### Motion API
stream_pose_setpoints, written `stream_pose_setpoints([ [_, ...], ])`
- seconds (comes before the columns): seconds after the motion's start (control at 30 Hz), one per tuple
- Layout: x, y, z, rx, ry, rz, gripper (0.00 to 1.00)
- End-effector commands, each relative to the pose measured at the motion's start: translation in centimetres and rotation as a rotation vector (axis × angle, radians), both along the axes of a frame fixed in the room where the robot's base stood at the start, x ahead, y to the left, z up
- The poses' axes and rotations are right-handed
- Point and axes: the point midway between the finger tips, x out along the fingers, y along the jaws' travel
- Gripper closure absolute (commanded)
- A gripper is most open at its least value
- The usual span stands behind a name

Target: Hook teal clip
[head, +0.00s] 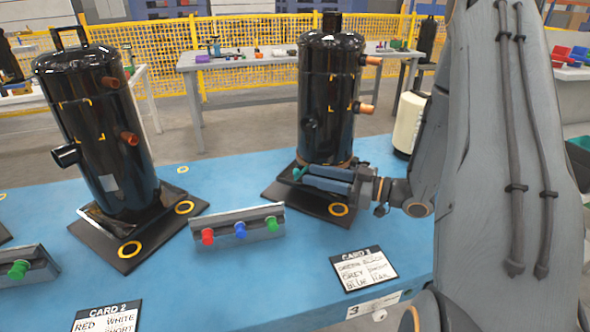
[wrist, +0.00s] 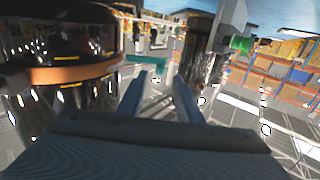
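A small teal clip (head: 298,172) is at the lower front of the right-hand black compressor (head: 328,95), just beyond my fingertips. In the wrist view the teal clip (wrist: 147,59) lies past the tip of the left finger, beside the compressor's copper-coloured band (wrist: 75,72). My gripper (head: 305,177) reaches in from the right, low in front of the compressor, with its fingers pointing left. In the wrist view my gripper (wrist: 166,77) has a clear gap between its fingers and nothing in it. I cannot tell whether the clip touches the compressor.
A grey rack (head: 238,231) with red, blue and green clips stands left of my gripper. Another black compressor (head: 100,130) stands at the left on a dark base plate. A card (head: 364,268) lies on the blue table in front. A cream cylinder (head: 408,122) stands behind my arm.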

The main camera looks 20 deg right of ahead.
Motion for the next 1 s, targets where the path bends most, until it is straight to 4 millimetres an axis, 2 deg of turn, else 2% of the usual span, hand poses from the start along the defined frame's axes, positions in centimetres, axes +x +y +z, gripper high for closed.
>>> stream_pose_setpoints([
  [0.1,1.1,1.6,0.0,-0.002,0.001,0.002,0.68],
  [0.33,3.0,4.1,0.0,-0.002,0.001,0.000,0.68],
  [0.5,3.7,4.8,0.0,-0.002,0.000,-0.002,0.68],
  [0.77,3.8,4.9,0.0,-0.002,0.002,-0.003,0.68],
  [0.97,3.8,4.9,0.0,-0.002,0.002,-0.003,1.00],
  [1.0,3.8,4.9,0.0,-0.002,0.002,-0.003,1.00],
])
